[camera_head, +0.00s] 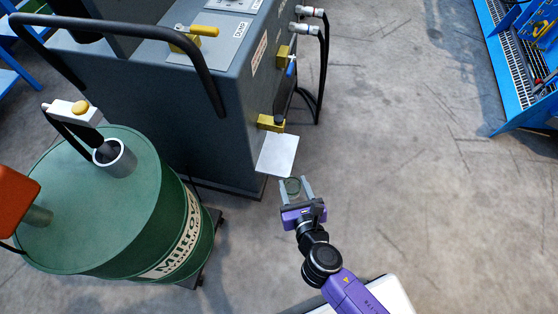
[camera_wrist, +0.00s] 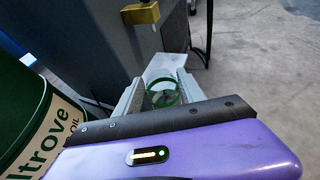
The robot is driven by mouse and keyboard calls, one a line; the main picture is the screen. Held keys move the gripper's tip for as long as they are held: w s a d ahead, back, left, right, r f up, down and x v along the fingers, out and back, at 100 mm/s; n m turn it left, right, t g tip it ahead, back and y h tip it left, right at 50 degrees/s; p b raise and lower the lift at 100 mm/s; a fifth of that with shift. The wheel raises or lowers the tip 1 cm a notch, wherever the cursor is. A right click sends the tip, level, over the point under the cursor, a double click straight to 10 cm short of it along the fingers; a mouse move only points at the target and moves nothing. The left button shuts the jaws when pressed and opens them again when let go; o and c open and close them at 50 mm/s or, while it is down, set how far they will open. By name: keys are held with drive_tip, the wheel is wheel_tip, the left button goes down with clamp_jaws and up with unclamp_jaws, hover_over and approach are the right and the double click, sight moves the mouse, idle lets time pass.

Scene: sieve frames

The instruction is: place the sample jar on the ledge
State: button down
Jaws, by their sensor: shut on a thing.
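My gripper (camera_head: 296,185) is shut on the sample jar (camera_head: 292,187), a small see-through jar with a dark green rim. In the wrist view the jar (camera_wrist: 163,92) sits between the two pale fingers of my gripper (camera_wrist: 161,88). The ledge (camera_head: 277,155) is a pale flat plate sticking out from the grey machine, just beyond the fingertips. It also shows behind the jar in the wrist view (camera_wrist: 161,66). The jar appears close to the ledge's near edge; I cannot tell their height difference. The ledge looks bare.
The grey machine (camera_head: 150,85) has a yellow block (camera_head: 270,123) just above the ledge and black hoses (camera_head: 323,70) to its right. A green oil drum (camera_head: 110,200) stands at left. A blue metal frame (camera_head: 505,75) is at far right. The concrete floor between is clear.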

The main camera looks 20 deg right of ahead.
wheel_tip(320, 180, down, 2)
drive_tip(key=shift+a+b, duration=0.15)
drive_tip(key=shift+b, duration=0.4)
drive_tip(key=shift+w, duration=0.25)
drive_tip(key=shift+w+d+r+b+x, duration=0.1)
drive_tip(key=shift+w+r+b+x, duration=0.35)
drive_tip(key=shift+x, duration=2.45)
drive_tip(key=shift+d+r+b+x, duration=0.15)
drive_tip(key=shift+r+b+x, duration=0.55)
drive_tip(key=shift+x, duration=2.25)
drive_tip(key=shift+w+d+r+b+x, duration=0.1)
drive_tip(key=shift+w+r+b+x, duration=0.35)
drive_tip(key=shift+x, duration=2.45)
drive_tip(key=shift+s, duration=0.25)
drive_tip(key=c, duration=0.7)
unclamp_jaws()
